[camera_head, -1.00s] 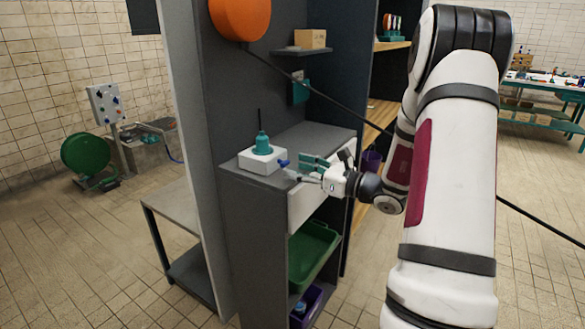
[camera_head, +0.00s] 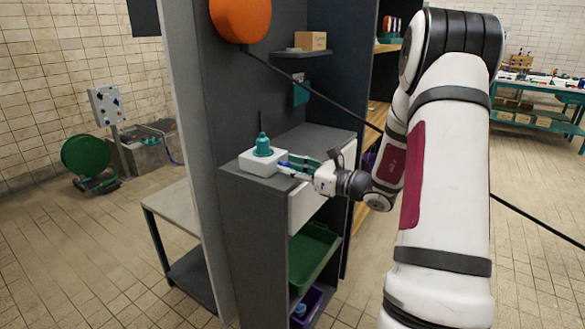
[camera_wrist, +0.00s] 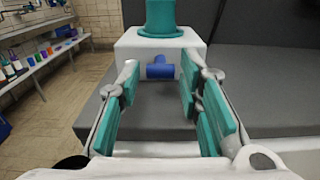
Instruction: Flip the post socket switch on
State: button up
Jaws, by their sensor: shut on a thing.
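The post socket is a white box (camera_head: 252,164) on top of the grey cabinet, with a teal post (camera_head: 263,147) standing upright in it. In the wrist view the box (camera_wrist: 128,44) is straight ahead, with the teal post (camera_wrist: 165,18) above. Its switch is a short blue lever (camera_wrist: 160,70) on the front face, with a wider crossbar end. My gripper (camera_head: 287,166) is at the box's front. Exact finger contact is hard to see.
The grey cabinet top (camera_head: 312,140) is clear to the right of the box. A white drawer front (camera_head: 308,203) and a green tray (camera_head: 313,252) are below my gripper. A dark cable (camera_head: 320,96) crosses behind. An orange round thing (camera_head: 240,18) hangs on the panel above.

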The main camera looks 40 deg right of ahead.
jog(key=shift+r, duration=0.15)
jog(key=r+g+p, duration=0.1)
jog(key=p, duration=0.1)
jog(key=g+h+p, duration=0.1)
jog(key=g+p, duration=0.1)
jog(key=p, duration=0.1)
jog(key=shift+r+p, duration=0.35)
jog(key=g+p, duration=0.1)
jog(key=p, duration=0.1)
jog(key=g+h+p, duration=0.1)
jog(key=g+p, duration=0.1)
jog(key=shift+w+r+p, duration=0.15)
jog(key=shift+r+p, duration=0.2)
jog(key=shift+r, duration=0.05)
jog(key=shift+w+g+h+p, duration=0.1)
jog(key=shift+g+h+p, duration=0.25)
jog(key=shift+p, duration=0.3)
jog(key=o, duration=1.2)
jog(key=shift+w, duration=0.1)
jog(key=shift+a, duration=0.1)
jog(key=v, duration=1.2)
